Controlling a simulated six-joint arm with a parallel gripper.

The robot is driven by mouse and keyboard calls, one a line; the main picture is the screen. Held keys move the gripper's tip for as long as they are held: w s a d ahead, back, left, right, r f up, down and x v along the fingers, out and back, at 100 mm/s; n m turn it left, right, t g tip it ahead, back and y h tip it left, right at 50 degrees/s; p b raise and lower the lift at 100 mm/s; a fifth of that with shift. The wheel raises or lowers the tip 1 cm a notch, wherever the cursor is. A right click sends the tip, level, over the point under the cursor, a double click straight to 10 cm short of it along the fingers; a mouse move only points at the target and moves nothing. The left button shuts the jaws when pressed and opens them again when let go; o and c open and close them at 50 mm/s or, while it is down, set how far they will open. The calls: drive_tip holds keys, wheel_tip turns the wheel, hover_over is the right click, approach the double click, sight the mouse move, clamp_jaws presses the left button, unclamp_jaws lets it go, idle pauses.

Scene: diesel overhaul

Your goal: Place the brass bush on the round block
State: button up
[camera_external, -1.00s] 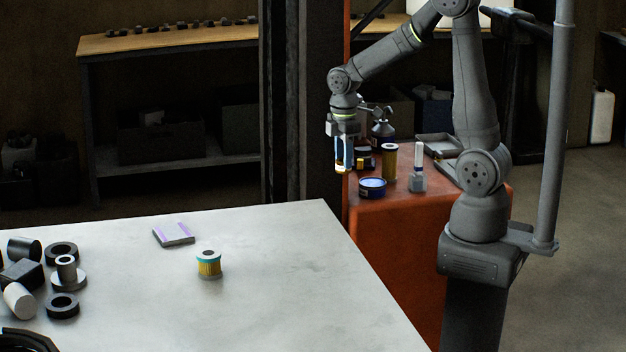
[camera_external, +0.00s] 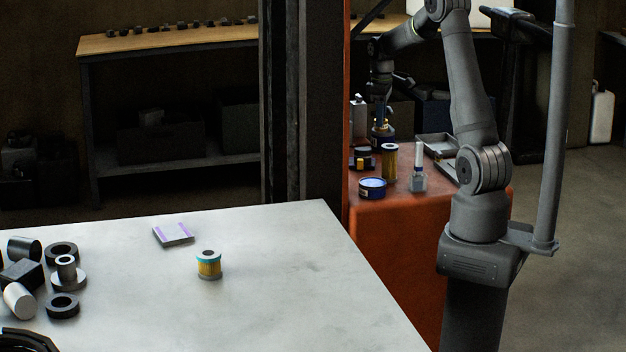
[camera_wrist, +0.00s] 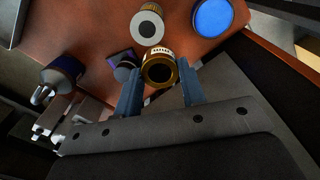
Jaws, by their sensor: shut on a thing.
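The brass bush (camera_wrist: 160,66) is a short gold ring with a dark bore and marks on its rim. My gripper (camera_wrist: 160,88) is shut on it, with one blue finger on each side, in the wrist view. In the external view my gripper (camera_external: 382,116) is above the far part of the red bench, and the bush cannot be made out clearly there.
A yellow filter (camera_external: 390,161), a blue tin (camera_external: 372,188), a grey bottle-like item (camera_external: 418,178) and a tray (camera_external: 438,146) stand on the red bench (camera_external: 395,225). The pale table (camera_external: 290,270) holds several dark round parts.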

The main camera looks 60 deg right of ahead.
drive_tip(key=d+r+m, duration=0.2)
drive_tip(key=d+m, duration=0.2)
drive_tip(key=d, duration=0.8)
approach(363, 149)
drive_tip(key=shift+w+f, duration=0.1)
drive_tip(key=shift+f, duration=1.9)
drive_tip(key=shift+f, duration=0.15)
drive_tip(key=shift+f, duration=0.4)
drive_tip(key=o, duration=1.1)
drive_tip(key=shift+o, duration=0.2)
drive_tip(key=shift+r, duration=0.1)
